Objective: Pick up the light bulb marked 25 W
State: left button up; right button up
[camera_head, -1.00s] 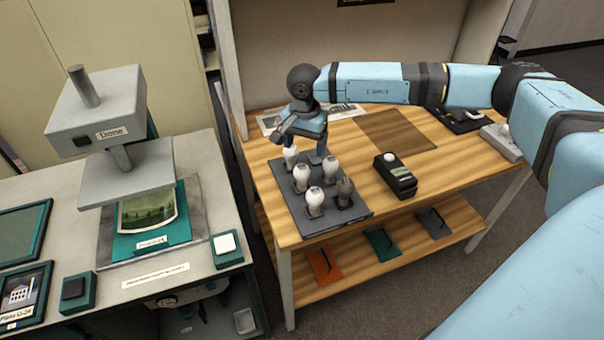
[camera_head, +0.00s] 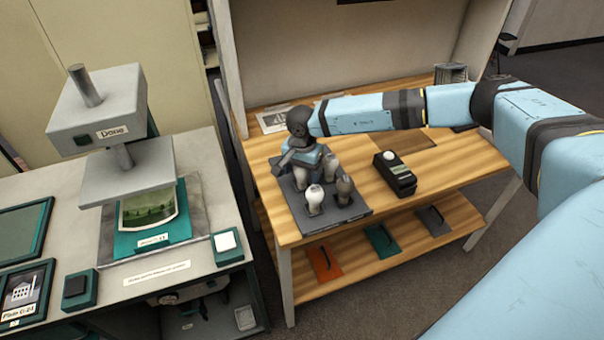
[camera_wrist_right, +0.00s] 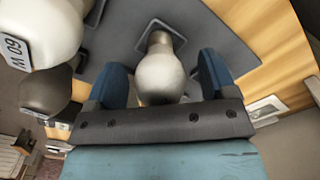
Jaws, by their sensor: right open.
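Several light bulbs stand on a dark grey tray (camera_head: 354,212) on the wooden bench. In the head view, a white bulb (camera_head: 314,196), a dark grey bulb (camera_head: 344,187) and another pale bulb (camera_head: 331,164) show beside my right gripper (camera_head: 298,168). In the right wrist view, that gripper (camera_wrist_right: 162,84) is open, its fingers either side of a silvery grey bulb (camera_wrist_right: 158,72). I cannot tell whether they touch it. No marking shows on this bulb. A white bulb (camera_wrist_right: 38,28) at left reads 60 W, beside a dark bulb (camera_wrist_right: 46,90). I see no 25 W marking. My left gripper is out of view.
A black device with a round white top (camera_head: 395,176) stands right of the tray. Orange (camera_head: 325,262), teal (camera_head: 382,240) and grey (camera_head: 433,221) flat items lie on the lower shelf. A press labelled Done (camera_head: 110,110) stands on the left table.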

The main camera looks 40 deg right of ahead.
jog(key=shift+c, duration=0.4)
jog(key=c, duration=0.9)
jog(key=shift+r, duration=0.1)
